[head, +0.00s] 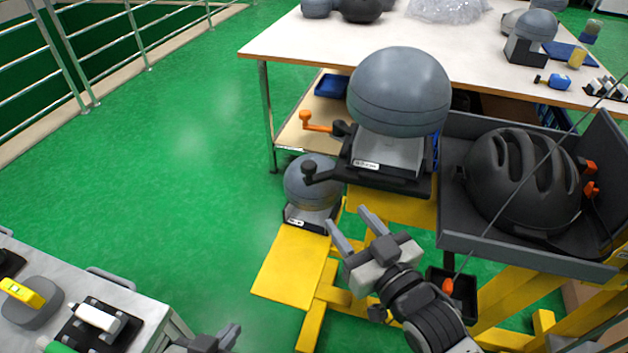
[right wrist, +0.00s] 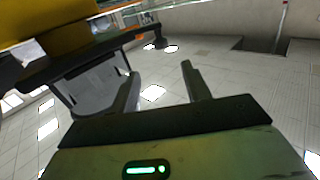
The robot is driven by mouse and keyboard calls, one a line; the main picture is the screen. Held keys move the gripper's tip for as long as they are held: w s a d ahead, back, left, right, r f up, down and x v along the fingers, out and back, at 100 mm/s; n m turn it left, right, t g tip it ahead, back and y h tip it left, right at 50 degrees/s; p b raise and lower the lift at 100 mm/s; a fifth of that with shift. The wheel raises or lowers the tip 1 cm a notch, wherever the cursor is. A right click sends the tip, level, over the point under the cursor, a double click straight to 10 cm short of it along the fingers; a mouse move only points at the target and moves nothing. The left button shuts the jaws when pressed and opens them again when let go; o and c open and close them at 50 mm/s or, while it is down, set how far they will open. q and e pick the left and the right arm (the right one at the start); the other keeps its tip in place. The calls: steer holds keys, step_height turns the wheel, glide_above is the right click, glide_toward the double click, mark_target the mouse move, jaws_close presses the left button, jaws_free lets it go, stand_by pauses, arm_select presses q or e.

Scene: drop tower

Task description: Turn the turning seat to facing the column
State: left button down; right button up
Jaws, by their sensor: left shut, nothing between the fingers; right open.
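A dark seat (head: 378,176) with a grey base block carries a big grey dome-shaped headform (head: 400,92); I take it for the turning seat. I cannot tell which upright is the column or which way the seat faces. My right gripper (head: 355,232) is open and empty just below and in front of the seat, apart from it. Its open fingers also show in the right wrist view (right wrist: 162,85). My left gripper (head: 222,338) is shut and empty at the bottom edge.
A dark tray (head: 455,232) holding a black helmet (head: 520,180) stands right of the seat. A yellow frame (head: 290,265) with a smaller headform (head: 312,182) lies below. A cable crosses the tray. A workbench (head: 480,50) is behind; green floor at left is free.

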mark_target(312, 172)
steer(key=x, duration=1.6)
steer(key=shift+s+r, duration=0.1)
steer(key=shift+r, duration=0.3)
